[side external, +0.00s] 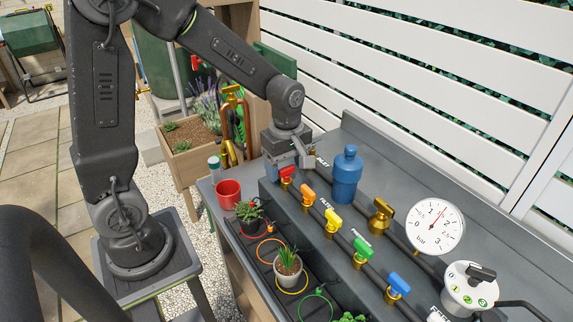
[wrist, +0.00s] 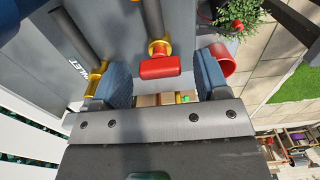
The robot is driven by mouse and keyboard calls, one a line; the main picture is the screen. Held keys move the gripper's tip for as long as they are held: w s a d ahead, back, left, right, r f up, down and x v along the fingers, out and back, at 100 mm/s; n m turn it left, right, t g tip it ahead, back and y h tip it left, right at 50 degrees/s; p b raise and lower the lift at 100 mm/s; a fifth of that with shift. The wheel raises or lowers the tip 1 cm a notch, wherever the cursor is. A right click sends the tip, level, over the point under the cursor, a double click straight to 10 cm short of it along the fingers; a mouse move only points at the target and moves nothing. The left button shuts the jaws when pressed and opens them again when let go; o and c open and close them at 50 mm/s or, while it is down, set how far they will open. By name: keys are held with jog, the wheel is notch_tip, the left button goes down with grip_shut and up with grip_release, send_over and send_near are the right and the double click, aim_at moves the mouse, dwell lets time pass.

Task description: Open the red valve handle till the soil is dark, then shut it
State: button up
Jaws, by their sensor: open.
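The red valve handle (side external: 287,173) is the farthest in a row of coloured handles on the grey bench block. In the wrist view the red handle (wrist: 160,68) lies crosswise to its dark pipe, below a brass fitting. My gripper (side external: 292,160) is just above and behind it. In the wrist view the blue-padded fingers of my gripper (wrist: 163,74) stand apart, one on each side of the handle, with gaps; it is not gripped. A green plant in a small dark pot (side external: 250,227) stands by a red ring of tubing. Its soil is mostly hidden by leaves; its shade cannot be told.
Orange (side external: 308,194), yellow (side external: 333,222), green (side external: 362,250) and blue (side external: 398,286) handles follow in the row. A blue bottle (side external: 346,176) stands close right of my gripper, a red cup (side external: 228,193) to its left. A pressure gauge (side external: 435,228) and another potted plant (side external: 288,266) stand nearer.

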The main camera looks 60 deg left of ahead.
jog(key=c, duration=0.9)
jog(key=shift+m, duration=0.4)
jog(key=m, duration=0.8)
jog(key=shift+m, duration=0.3)
jog(key=m, duration=0.4)
jog(key=shift+r+m, duration=0.1)
jog(key=shift+m, duration=2.1)
